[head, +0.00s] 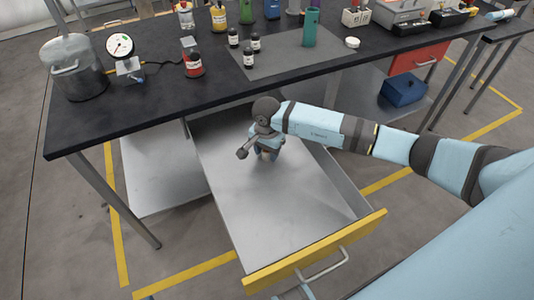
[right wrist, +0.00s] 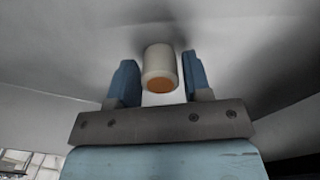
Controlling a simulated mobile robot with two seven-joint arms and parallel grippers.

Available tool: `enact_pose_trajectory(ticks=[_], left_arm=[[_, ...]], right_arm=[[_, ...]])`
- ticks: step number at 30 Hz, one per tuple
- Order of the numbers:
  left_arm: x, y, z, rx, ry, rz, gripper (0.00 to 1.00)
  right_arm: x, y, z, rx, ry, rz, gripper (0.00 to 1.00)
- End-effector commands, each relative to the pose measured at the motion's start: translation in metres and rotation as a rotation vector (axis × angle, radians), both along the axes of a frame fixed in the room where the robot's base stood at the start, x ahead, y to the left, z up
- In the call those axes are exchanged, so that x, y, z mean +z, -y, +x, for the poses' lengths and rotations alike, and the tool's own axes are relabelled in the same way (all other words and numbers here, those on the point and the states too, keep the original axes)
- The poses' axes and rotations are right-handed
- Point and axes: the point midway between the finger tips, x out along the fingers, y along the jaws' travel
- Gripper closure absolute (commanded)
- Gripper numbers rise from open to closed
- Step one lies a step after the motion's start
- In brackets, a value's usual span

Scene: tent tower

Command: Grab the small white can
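The small white can (right wrist: 160,62) shows in the right wrist view as a short off-white cylinder with an orange-brown end facing me. My right gripper (right wrist: 157,70) is open, its two blue fingers on either side of the can, with a gap visible on both sides. In the head view the right gripper (head: 267,153) points down inside the open drawer (head: 290,205), near its back under the tabletop. My wrist largely hides the can there.
The drawer has raised metal side walls and a yellow front (head: 315,252) with a handle. The dark tabletop (head: 140,110) overhangs its back. On top stand several bottles, a metal pot (head: 75,75) and a gauge (head: 120,46). The drawer's front floor is clear.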

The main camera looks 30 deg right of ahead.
Motion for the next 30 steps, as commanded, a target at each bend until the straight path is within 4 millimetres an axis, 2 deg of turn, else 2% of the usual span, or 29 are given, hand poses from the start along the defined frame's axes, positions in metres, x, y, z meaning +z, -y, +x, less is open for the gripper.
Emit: enact_pose_trajectory(ticks=[1, 3, 4, 13, 17, 23, 30], left_arm=[[0.000, 0.001, 0.000, 0.002, 0.000, -0.003, 0.57], [0.000, 0.002, 0.000, 0.004, 0.000, -0.005, 0.57], [0.001, 0.002, 0.000, 0.004, 0.000, -0.006, 0.57], [0.001, 0.002, 0.000, 0.004, 0.000, -0.006, 0.57], [0.001, 0.001, 0.000, 0.000, 0.000, -0.002, 0.57], [0.001, -0.002, -0.001, -0.005, 0.000, 0.005, 0.57], [0.001, -0.002, -0.001, -0.005, -0.002, 0.005, 0.57]], right_arm=[[0.000, 0.000, 0.000, 0.000, 0.000, 0.000, 0.67], [0.000, 0.000, 0.000, 0.000, 0.000, 0.000, 0.83], [0.000, 0.000, 0.000, 0.000, 0.000, 0.000, 0.87], [0.002, 0.000, 0.000, 0.000, 0.000, 0.000, 0.88], [0.009, 0.001, 0.001, 0.000, 0.001, -0.001, 0.88], [0.037, 0.001, 0.001, 0.001, 0.003, -0.001, 0.88], [0.100, 0.001, 0.001, 0.001, 0.005, -0.001, 0.88]])
